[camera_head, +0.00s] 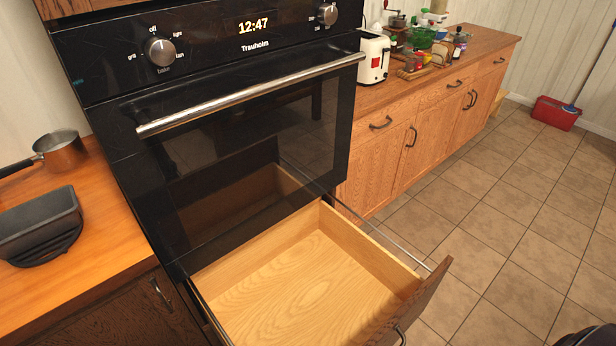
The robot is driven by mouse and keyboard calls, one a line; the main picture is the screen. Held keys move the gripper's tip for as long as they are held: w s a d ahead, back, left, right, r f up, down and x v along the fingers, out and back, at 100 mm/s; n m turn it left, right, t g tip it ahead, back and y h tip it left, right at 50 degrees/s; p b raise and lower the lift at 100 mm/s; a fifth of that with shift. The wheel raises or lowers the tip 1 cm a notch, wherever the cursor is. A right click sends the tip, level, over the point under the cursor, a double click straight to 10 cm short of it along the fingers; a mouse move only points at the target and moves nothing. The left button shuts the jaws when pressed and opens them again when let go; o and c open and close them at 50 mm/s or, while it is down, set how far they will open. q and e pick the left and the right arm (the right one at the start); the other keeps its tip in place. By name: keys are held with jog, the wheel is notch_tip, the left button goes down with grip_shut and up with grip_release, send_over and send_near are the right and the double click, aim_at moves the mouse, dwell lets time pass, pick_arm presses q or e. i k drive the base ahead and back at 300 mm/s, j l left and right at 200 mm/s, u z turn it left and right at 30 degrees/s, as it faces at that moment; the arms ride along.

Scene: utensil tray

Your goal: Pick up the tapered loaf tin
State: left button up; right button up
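The tapered loaf tin (38,217) is dark grey and sits at the left on the wooden counter. It rests upright on a black trivet or pad (50,250), with its left end cut off by the picture edge. Its inside looks empty. Neither of my grippers can be made out in the head view. A dark rounded shape shows at the bottom right corner, too cropped to name.
An open, empty wooden drawer (290,285) juts out below the black oven (230,130). A metal saucepan (60,152) stands behind the tin. The right counter holds a white toaster (374,58) and several small items. A red bucket (556,113) stands on the open tiled floor.

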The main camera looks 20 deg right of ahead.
aim_at(24, 227)
jog(key=k+z, duration=0.1)
jog(key=z, duration=0.8)
jog(key=k+z, duration=0.15)
jog(key=z, duration=0.3)
jog(key=u, duration=2.15)
jog(key=i+j+u, duration=0.1)
jog(key=j, duration=0.3)
jog(key=i+j+u, duration=0.1)
jog(key=j, duration=0.25)
jog(key=i+j+u, duration=0.1)
jog(key=i+j, duration=0.15)
jog(key=j, duration=0.1)
